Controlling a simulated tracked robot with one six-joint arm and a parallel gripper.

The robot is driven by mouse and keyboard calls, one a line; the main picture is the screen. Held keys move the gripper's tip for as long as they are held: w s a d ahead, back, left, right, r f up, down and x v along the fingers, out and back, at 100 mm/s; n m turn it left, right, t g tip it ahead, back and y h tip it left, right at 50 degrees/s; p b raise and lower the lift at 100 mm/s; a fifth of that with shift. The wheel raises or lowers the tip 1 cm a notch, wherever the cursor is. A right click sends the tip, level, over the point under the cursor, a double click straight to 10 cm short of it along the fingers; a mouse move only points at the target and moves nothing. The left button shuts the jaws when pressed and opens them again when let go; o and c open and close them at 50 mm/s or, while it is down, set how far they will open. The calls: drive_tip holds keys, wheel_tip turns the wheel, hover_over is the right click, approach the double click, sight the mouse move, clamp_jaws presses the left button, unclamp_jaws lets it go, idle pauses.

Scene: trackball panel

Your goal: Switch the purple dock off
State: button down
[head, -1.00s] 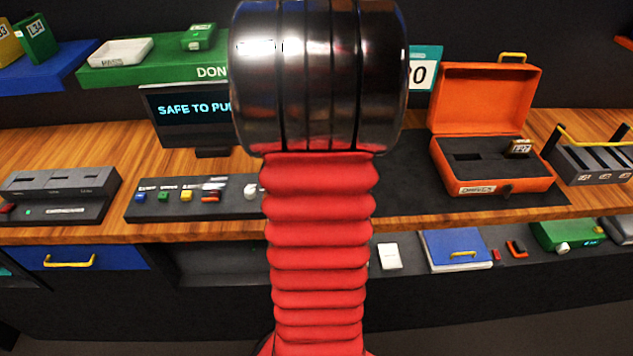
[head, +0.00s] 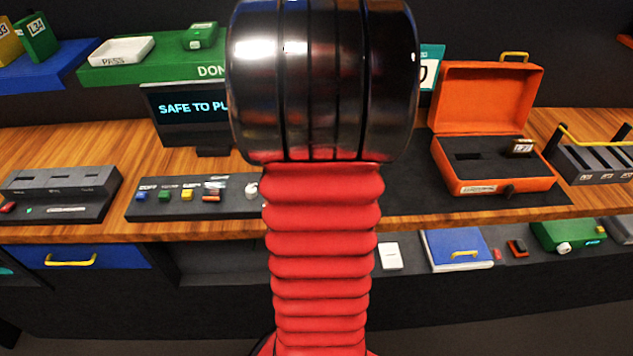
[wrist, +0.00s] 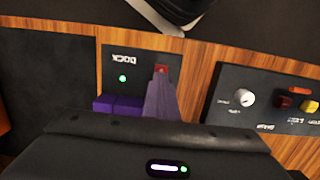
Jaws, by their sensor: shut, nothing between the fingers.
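The purple dock shows in the wrist view as a dark plate (wrist: 112,72) with upside-down lettering, a lit green light (wrist: 122,78) and a purple block (wrist: 118,104). A small red switch (wrist: 161,69) is at its right side. My gripper (wrist: 161,77) is shut and empty, its tapered fingers reaching over the plate to the switch. I cannot tell whether the tips touch it, and they partly cover it. In the head view, the dock and my gripper are hidden behind my arm.
A control panel (head: 228,207) with coloured buttons and a white knob (wrist: 242,97) stands beside the dock. A slotted grey unit (head: 85,208) is farther left. An open orange case (head: 487,98) stands right of my arm. A monitor (head: 185,128) is behind.

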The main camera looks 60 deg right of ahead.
wheel_tip(320, 180, up, 14)
drive_tip(key=d, duration=0.1)
drive_tip(key=shift+w+d, duration=0.2)
drive_tip(key=shift+w, duration=0.2)
drive_tip(key=shift+f, duration=0.1)
idle(0.6)
